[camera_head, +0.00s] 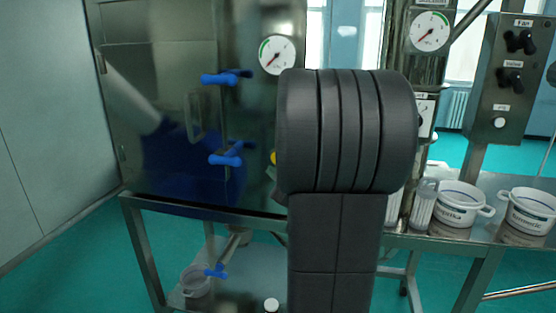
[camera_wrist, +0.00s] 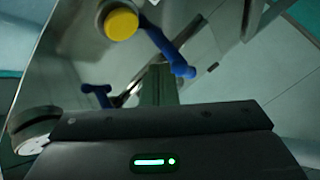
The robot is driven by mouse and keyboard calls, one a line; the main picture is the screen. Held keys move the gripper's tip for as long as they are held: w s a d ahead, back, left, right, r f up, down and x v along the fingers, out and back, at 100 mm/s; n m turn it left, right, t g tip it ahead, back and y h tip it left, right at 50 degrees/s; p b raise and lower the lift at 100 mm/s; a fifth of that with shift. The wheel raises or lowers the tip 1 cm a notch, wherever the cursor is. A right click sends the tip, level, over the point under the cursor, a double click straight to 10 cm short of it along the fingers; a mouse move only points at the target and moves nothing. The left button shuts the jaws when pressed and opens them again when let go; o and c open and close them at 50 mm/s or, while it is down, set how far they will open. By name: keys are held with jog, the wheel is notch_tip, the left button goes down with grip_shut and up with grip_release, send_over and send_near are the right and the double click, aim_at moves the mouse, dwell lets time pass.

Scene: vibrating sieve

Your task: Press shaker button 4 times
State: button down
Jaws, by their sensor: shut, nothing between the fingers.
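A control panel (camera_head: 512,75) stands at the far right of the head view, with two black knobs and a round white button (camera_head: 499,122) below them. The small labels are too blurred to read surely, so I cannot tell which control is the shaker's. A round yellow knob or button (camera_wrist: 121,23) shows at the top of the wrist view; a sliver of it (camera_head: 273,157) shows beside my arm in the head view. My gripper (camera_wrist: 160,72) is shut and empty, pointing toward the steel cabinet, apart from the yellow part. In the head view my arm hides it.
The steel cabinet (camera_head: 165,100) has blue handles (camera_head: 226,78) and a dial gauge (camera_head: 277,55). A second gauge (camera_head: 429,32) hangs right of my arm. White labelled pots (camera_head: 458,207) stand on the steel table at the right. A grey bucket (camera_head: 196,282) stands low at the left.

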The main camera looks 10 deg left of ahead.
dwell(0.4)
jog(key=s+p, duration=0.1)
jog(key=s, duration=0.3)
jog(key=shift+a, duration=0.1)
jog(key=shift+w, duration=0.1)
jog(key=p, duration=0.2)
send_near(271, 159)
jog(key=w+a, duration=0.1)
jog(key=a, duration=0.3)
jog(key=shift+w+d+f, duration=0.1)
jog(key=shift+w+f, duration=0.05)
jog(key=shift+w, duration=0.75)
jog(key=shift+w, duration=0.2)
dwell(1.0)
jog(key=shift+w, duration=0.25)
